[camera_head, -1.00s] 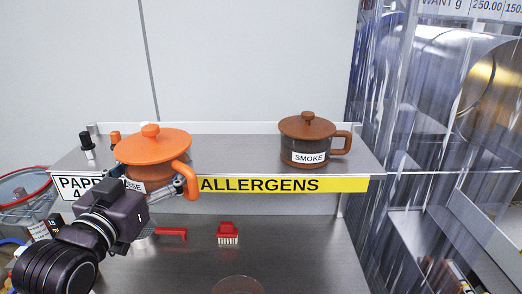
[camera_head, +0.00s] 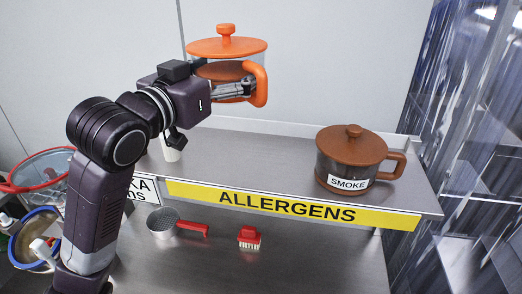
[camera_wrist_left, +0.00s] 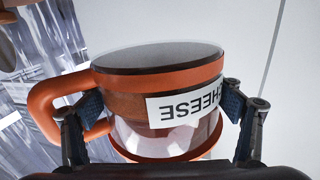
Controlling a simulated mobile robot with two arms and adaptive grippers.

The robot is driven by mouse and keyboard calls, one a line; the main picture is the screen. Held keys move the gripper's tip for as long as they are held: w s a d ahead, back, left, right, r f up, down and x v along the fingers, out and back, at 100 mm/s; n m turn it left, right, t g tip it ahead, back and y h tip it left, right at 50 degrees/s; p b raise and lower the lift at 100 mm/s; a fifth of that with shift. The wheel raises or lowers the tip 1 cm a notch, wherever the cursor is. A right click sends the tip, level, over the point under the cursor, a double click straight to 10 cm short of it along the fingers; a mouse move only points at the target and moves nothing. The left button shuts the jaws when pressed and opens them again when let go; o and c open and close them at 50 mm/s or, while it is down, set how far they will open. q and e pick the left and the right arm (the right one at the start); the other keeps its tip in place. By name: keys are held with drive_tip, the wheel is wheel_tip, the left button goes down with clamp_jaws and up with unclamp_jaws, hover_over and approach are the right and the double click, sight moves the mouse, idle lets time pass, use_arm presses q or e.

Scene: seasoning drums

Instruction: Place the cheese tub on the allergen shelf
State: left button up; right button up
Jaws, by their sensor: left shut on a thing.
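The cheese tub (camera_head: 227,47) is a clear tub with an orange lid, handle and rim. It is in the air above the left part of the allergen shelf (camera_head: 290,155). My left gripper (camera_head: 235,90) is shut on it from the left side. In the left wrist view the tub (camera_wrist_left: 170,80) sits between both fingers (camera_wrist_left: 155,115), with its CHEESE label upside down. The shelf carries a yellow ALLERGENS strip (camera_head: 287,205) along its front. My right gripper is not in view.
A brown SMOKE tub (camera_head: 352,150) stands on the right part of the shelf. The shelf middle is clear. Below lie a red-handled scoop (camera_head: 165,222) and a red brush (camera_head: 249,237). Clear curtains hang at right.

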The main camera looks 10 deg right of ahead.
use_arm(q)
wheel_tip(320, 180, down, 13)
drive_tip(key=shift+f+p, duration=0.15)
drive_tip(key=shift+p, duration=0.75)
drive_tip(key=shift+f+p, duration=0.35)
drive_tip(key=shift+f, duration=1.9)
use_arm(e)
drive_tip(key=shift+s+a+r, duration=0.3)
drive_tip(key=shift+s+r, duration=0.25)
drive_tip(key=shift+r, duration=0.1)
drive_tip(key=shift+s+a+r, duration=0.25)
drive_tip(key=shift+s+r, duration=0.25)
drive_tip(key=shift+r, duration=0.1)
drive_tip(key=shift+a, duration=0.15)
use_arm(q)
drive_tip(key=o, duration=1.3)
drive_tip(key=shift+f, duration=0.25)
drive_tip(key=shift+o, duration=0.8)
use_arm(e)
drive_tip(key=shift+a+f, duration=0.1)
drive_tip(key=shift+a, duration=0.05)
use_arm(q)
drive_tip(key=shift+r, duration=0.15)
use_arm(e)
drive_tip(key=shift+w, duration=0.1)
